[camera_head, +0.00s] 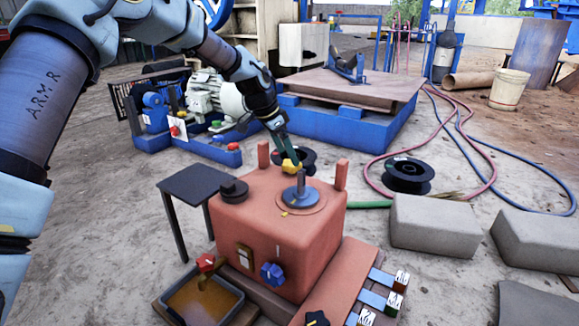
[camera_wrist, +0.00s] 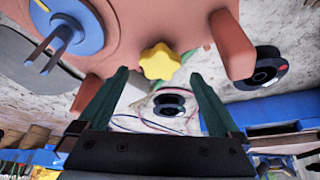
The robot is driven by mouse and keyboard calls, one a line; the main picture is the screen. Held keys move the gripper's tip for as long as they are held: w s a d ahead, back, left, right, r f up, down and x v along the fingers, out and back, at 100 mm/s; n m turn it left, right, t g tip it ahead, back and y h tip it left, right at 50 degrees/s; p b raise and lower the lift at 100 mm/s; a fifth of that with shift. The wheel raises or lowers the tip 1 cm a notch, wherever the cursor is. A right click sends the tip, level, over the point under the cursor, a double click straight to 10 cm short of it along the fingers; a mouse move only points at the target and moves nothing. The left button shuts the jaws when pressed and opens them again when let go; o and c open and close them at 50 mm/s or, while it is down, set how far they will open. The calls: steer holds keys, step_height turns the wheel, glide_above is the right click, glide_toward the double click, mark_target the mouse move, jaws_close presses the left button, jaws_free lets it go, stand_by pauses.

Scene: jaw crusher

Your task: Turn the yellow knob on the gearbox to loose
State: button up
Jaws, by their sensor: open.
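In the wrist view the star-shaped yellow knob (camera_wrist: 160,62) shows just beyond and between the two dark green fingers of my gripper (camera_wrist: 160,82). The fingers are spread apart, with nothing between them. I cannot tell whether a finger touches the knob. Any marking for loose is not readable.
A red post (camera_head: 341,174) and a blue disc with a shaft (camera_head: 300,192) rise from the gearbox top. A blue knob (camera_head: 272,273) and a red valve handle (camera_head: 206,262) are on its front. A black side table (camera_head: 196,182) stands left. Grey blocks (camera_head: 434,225) lie right.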

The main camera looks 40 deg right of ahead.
mark_target(290, 163)
steer(key=shift+b+x, duration=0.5)
steer(key=shift+x, duration=1.1)
steer(key=c, duration=1.4)
